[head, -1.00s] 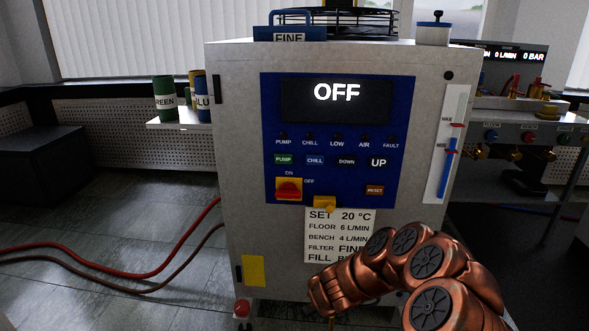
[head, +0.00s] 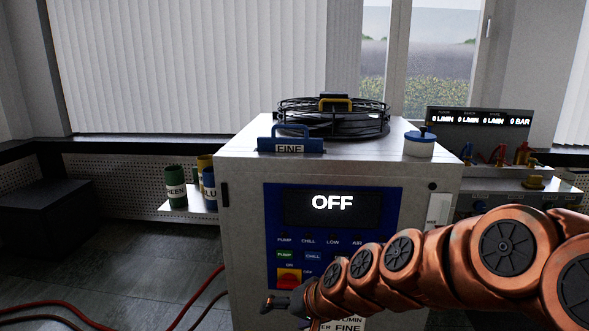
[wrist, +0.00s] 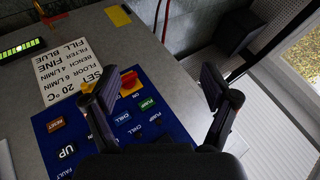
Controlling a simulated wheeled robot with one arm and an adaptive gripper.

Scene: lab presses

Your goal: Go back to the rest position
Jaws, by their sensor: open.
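My copper-coloured arm reaches in from the right in the head view, in front of the chiller's lower front. My gripper (head: 287,300) is small and dark there, beside the red and yellow rotary switch (head: 289,278). In the wrist view my gripper (wrist: 168,82) is open, with two dark fingers wide apart and nothing between them. The chiller's blue panel (wrist: 120,130) lies beyond the fingers, and the switch (wrist: 129,83) shows close to the left finger. The display (head: 332,205) reads OFF.
A blue-handled FINE filter (head: 290,146), a black fan guard (head: 332,118) and a blue-lidded white pot (head: 419,145) stand on the chiller's top. Green, yellow and blue canisters stand on a shelf at left. Red hoses (head: 205,292) cross the floor. A bench with valves is at right.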

